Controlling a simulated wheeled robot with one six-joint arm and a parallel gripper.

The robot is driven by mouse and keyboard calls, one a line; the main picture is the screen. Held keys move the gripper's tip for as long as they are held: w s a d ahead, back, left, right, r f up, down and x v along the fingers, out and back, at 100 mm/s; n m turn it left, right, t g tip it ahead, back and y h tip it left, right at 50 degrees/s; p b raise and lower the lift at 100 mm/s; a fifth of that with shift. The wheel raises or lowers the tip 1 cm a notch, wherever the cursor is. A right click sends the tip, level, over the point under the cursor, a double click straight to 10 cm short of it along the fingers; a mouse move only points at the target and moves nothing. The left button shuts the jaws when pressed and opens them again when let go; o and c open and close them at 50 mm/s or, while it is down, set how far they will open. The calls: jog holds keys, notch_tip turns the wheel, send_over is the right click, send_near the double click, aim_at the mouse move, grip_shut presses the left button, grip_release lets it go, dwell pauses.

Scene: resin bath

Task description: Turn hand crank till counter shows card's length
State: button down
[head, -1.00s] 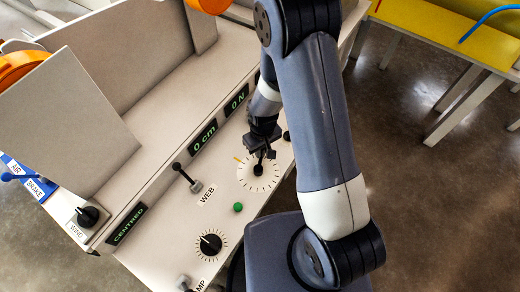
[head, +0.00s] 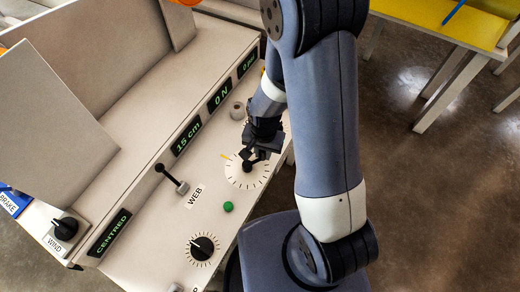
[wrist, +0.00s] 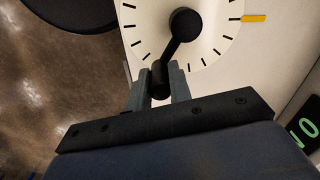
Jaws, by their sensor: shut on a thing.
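The hand crank (head: 247,165) is a small black arm on a white dial with black tick marks (head: 238,179), and a yellow mark sits at the dial's edge. My gripper (head: 257,148) is over the dial. In the wrist view my gripper (wrist: 159,82) is shut on the black knob at the crank's outer end, and the crank arm (wrist: 175,42) runs up to the hub. The counter (head: 186,137) reads "15 cm" in green. No card with a length is seen in these frames.
Displays reading "0 N" (head: 220,94) and "CENTRED" (head: 108,233) flank the counter. A black lever (head: 172,179), green button (head: 228,206), lower dial knob (head: 203,246) and WIND knob (head: 65,228) stand on the panel. A yellow-topped table (head: 430,18) is at upper right.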

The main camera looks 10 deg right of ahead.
jog(key=shift+s+d+f+m+b, duration=0.1)
jog(key=shift+s+m+b, duration=0.1)
jog(key=shift+s+m, duration=0.5)
jog(key=shift+s+d+f+m+b, duration=0.1)
jog(key=shift+s+m+b, duration=0.15)
jog(key=shift+m, duration=0.7)
jog(key=shift+s+f+m+b, duration=0.1)
jog(key=shift+s+m+b, duration=0.1)
jog(key=shift+s+m, duration=0.5)
jog(key=shift+w+m, duration=0.15)
jog(key=shift+m, duration=0.1)
jog(key=c, duration=1.3)
grip_release()
jog(key=shift+r, duration=0.1)
jog(key=shift+w+a, duration=0.15)
jog(key=shift+w, duration=0.1)
jog(key=shift+r, duration=0.15)
jog(key=shift+r, duration=0.25)
notch_tip(320, 180, up, 10)
jog(key=shift+r+p, duration=0.1)
jog(key=shift+p, duration=0.9)
